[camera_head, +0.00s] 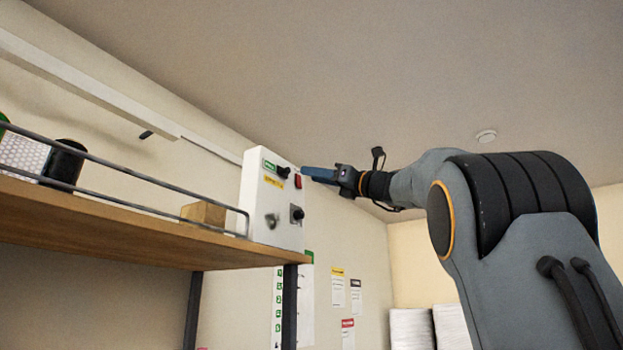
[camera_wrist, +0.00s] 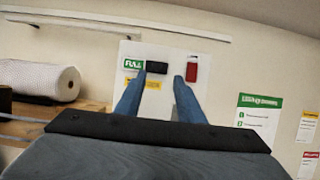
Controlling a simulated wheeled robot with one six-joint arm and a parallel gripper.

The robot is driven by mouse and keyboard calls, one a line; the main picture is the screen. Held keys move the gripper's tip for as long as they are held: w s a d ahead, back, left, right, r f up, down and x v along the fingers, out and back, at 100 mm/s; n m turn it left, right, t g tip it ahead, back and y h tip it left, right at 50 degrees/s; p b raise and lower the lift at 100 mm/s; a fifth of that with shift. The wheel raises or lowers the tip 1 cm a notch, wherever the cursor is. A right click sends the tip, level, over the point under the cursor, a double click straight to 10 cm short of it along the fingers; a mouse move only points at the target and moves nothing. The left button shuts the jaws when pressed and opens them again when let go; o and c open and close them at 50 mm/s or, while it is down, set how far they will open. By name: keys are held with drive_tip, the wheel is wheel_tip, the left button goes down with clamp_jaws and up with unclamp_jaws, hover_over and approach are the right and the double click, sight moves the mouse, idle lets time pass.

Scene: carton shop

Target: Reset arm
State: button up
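My gripper (camera_head: 303,172) is at the end of my raised arm, close in front of the upper right part of a white control panel (camera_head: 258,205). In the wrist view, the two blue fingers (camera_wrist: 160,82) are apart with nothing held between them. The left fingertip overlaps the edge of a black knob (camera_wrist: 157,67), and the right one lies just left of a red switch (camera_wrist: 192,72). The red switch also shows in the head view (camera_head: 298,181). I cannot tell whether a finger touches the panel.
The panel stands at the right end of a wooden shelf (camera_head: 110,222) with a metal rail. A cardboard box (camera_head: 203,213), a black cylinder (camera_head: 63,163) and a bubble-wrap roll (camera_wrist: 45,80) are on the shelf. Posters (camera_wrist: 258,115) hang right of the panel. Space above my arm is clear.

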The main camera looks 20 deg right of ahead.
idle(0.4)
drive_tip(key=w+a+f+n+g+h, duration=0.1)
drive_tip(key=w+a+f+g+h, duration=0.1)
drive_tip(key=f, duration=0.9)
drive_tip(key=w+a+f+n+g+h, duration=0.1)
drive_tip(key=w+f+n+h, duration=0.15)
drive_tip(key=f, duration=0.85)
drive_tip(key=w+a+f+n+g+h, duration=0.1)
drive_tip(key=w+a+f+g+h, duration=0.15)
drive_tip(key=f, duration=0.85)
drive_tip(key=s+a+f+n+g, duration=0.1)
drive_tip(key=s+f+n+g, duration=0.1)
drive_tip(key=f, duration=0.6)
drive_tip(key=s+a+f+n+g, duration=0.1)
drive_tip(key=s+f+n, duration=0.1)
drive_tip(key=f, duration=0.7)
drive_tip(key=s+a+f+n+g+h, duration=0.15)
drive_tip(key=s+f+n, duration=0.35)
drive_tip(key=f, duration=0.5)
drive_tip(key=s+a+f+n+g+h, duration=0.1)
drive_tip(key=s+f+n+g+h, duration=0.15)
drive_tip(key=s+f, duration=0.55)
drive_tip(key=s+f+n+g+h, duration=0.2)
drive_tip(key=s+f+n+g, duration=0.2)
drive_tip(key=s+f+n, duration=0.8)
drive_tip(key=s+f, duration=0.4)
drive_tip(key=s, duration=0.3)
drive_tip(key=shift+s+f+n+b, duration=0.3)
drive_tip(key=shift+f+n, duration=0.1)
